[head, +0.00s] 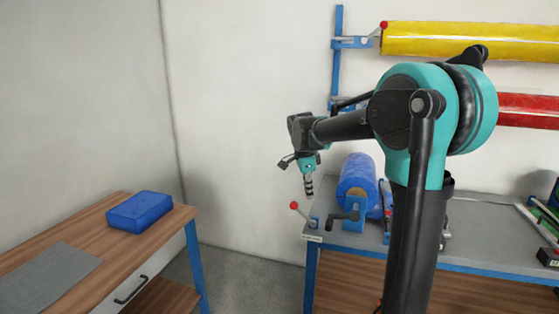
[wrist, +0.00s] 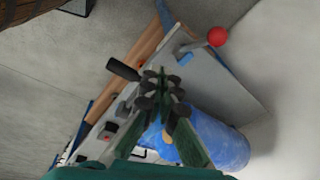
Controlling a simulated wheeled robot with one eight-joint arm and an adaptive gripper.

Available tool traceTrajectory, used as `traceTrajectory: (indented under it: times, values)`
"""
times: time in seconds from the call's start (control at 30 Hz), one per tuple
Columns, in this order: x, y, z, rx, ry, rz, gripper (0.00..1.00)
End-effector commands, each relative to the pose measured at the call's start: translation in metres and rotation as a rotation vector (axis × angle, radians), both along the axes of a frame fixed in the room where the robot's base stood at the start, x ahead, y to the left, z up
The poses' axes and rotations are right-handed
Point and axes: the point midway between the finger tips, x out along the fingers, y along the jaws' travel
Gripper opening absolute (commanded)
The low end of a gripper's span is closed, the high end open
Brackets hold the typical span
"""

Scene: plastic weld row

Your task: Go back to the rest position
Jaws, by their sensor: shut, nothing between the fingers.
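My gripper (head: 309,187) hangs from the end of my arm, pointing down, above the left end of the grey bench in the head view. In the wrist view my gripper (wrist: 162,95) has its fingers together with nothing between them. My gripper appears apart from the roll and the bench.
The grey bench (head: 345,240) has a red-knobbed lever (head: 294,206) at its left corner. Yellow (head: 455,39) and red (head: 527,107) rolls hang on the wall behind my arm. A wooden table (head: 180,222) with a blue case (head: 139,210) stands at left. Floor shows between table and bench.

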Motion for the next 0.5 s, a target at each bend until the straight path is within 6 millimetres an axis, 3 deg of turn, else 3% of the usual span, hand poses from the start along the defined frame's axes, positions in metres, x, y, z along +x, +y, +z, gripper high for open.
traceTrajectory:
  times: [0.2,0.5]
  values:
    - [-0.073,-0.039,-0.052,-0.011,-0.010,0.414,0.00]
    - [-0.176,-0.072,-0.124,-0.090,-0.051,0.947,0.00]
